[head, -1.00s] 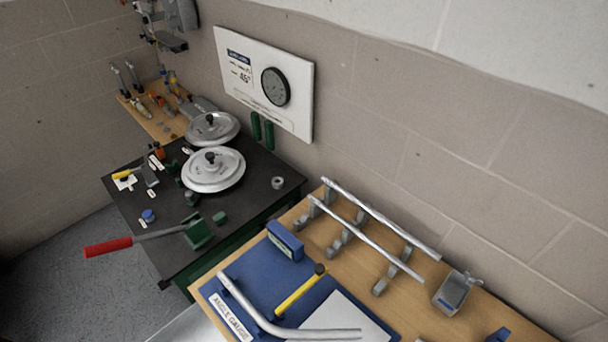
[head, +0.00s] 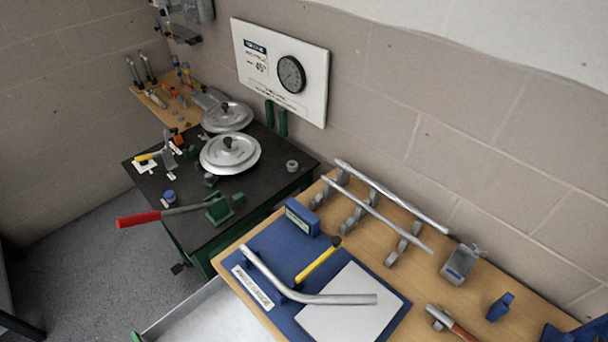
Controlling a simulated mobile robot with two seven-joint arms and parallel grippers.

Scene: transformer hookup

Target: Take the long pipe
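Two straight silver pipes rest on grey stands on the wooden table. The rear pipe (head: 393,197) lies nearer the wall and the front pipe (head: 377,213) lies parallel to it. From this angle I cannot tell surely which is longer. A bent silver pipe (head: 335,299) lies over the blue mat (head: 268,262) at the front of the table. Neither of my grippers is in the head view.
A black-topped bench (head: 273,181) stands to the left with silver discs (head: 230,155) and a red-handled lever (head: 139,219). A grey clamp block (head: 460,264) sits right of the pipes. A yellow-handled tool (head: 317,264) lies on the mat. The wall (head: 480,150) is close behind.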

